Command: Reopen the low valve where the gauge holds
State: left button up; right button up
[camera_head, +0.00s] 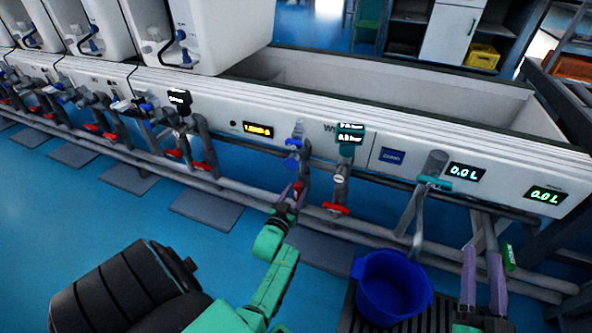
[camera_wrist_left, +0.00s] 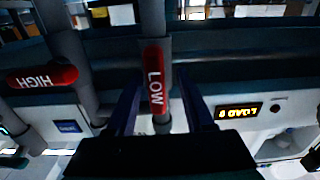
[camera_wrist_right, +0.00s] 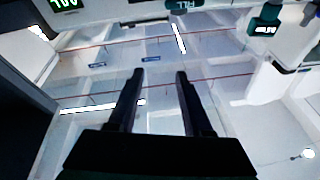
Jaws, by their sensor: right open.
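The low valve's red LOW handle (camera_wrist_left: 155,78) lies along its pipe, between my left gripper's fingers (camera_wrist_left: 158,98). Gaps show on both sides, so the gripper is open around it. In the head view my left gripper (camera_head: 292,202) is at that pipe and partly hides the red handle. The red HIGH handle (camera_wrist_left: 42,77) lies across the neighbouring pipe; it also shows in the head view (camera_head: 336,208). A teal gauge (camera_head: 350,133) tops that pipe; its digits are too small to read. My right gripper (camera_head: 482,262) is open and empty at the right.
A blue bucket (camera_head: 392,288) stands on a dark grate under a spout. A yellow-lit display (camera_head: 258,130) and two displays reading 0.0 L (camera_head: 465,172) are on the white trough front. Long grey pipes run along below it. Other valve stations continue to the left.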

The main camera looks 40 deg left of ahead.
pick_arm(q)
jog(key=shift+d, duration=0.15)
pick_arm(e)
jog(key=shift+d, duration=0.1)
pick_arm(q)
jog(key=shift+s, duration=0.15)
jog(key=shift+p+v, duration=0.65)
jog(key=shift+v, duration=0.1)
jog(key=shift+p+v, duration=0.75)
jog(key=shift+v, duration=0.2)
jog(key=p+v, duration=0.1)
jog(key=v, duration=0.2)
jog(key=shift+r+p, duration=0.3)
jog(key=shift+p, duration=0.1)
jog(key=p, duration=0.3)
send_near(295, 194)
jog(key=v, duration=0.4)
pick_arm(e)
jog(key=s+a+f+g+h, duration=0.1)
jog(key=s+f+g, duration=0.7)
jog(key=s+f, duration=0.4)
notch_tip(295, 194, down, 4)
jog(key=shift+s+f+g+h, duration=0.1)
jog(key=shift+s+g+h, duration=0.05)
jog(key=shift+g+h, duration=0.2)
jog(key=shift+a+m, duration=0.15)
jog(key=shift+m, duration=0.15)
